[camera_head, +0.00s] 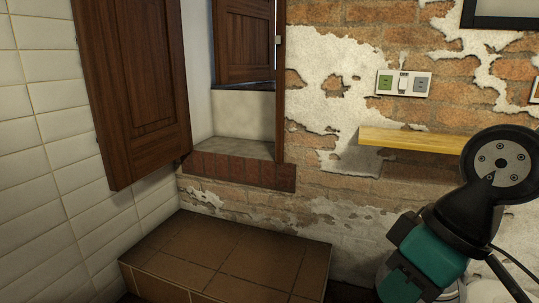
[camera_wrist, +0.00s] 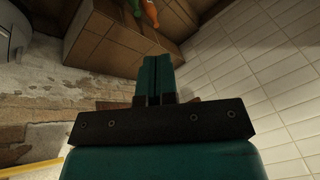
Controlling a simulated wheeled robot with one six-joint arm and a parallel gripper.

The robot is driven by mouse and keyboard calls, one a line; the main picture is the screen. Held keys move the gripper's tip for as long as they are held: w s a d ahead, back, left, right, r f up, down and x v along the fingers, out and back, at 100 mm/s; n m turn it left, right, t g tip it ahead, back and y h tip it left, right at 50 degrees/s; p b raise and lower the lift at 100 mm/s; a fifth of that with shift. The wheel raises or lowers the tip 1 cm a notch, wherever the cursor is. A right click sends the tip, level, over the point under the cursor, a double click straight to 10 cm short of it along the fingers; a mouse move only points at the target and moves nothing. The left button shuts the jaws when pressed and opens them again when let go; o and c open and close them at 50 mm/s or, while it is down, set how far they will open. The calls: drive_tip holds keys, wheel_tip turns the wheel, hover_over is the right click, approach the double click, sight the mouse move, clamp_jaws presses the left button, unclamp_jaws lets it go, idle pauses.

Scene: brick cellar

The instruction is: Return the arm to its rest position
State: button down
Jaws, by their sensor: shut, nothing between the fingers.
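My gripper (camera_wrist: 157,75) shows in the wrist view, with its two teal fingers pressed together and nothing between them. The dark mounting bar and teal body behind the fingers fill the lower middle of that view. In the head view my arm, black and teal, is folded at the lower right, in front of the brick wall. I cannot make out the fingertips there.
A brown tiled ledge (camera_head: 230,252) stands below a window recess with an open wooden shutter (camera_head: 135,90). A wooden shelf (camera_head: 415,141) sticks out near my arm. A green object (camera_wrist: 136,7) and an orange one (camera_wrist: 151,14) show in the wrist view.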

drive_tip(key=s, duration=0.5)
wheel_tip(320, 180, up, 22)
drive_tip(key=p, duration=2.1)
drive_tip(key=shift+w+a+m+g+p, duration=0.2)
drive_tip(key=shift+w+m+g+p, duration=0.1)
drive_tip(key=shift+g+p, duration=0.1)
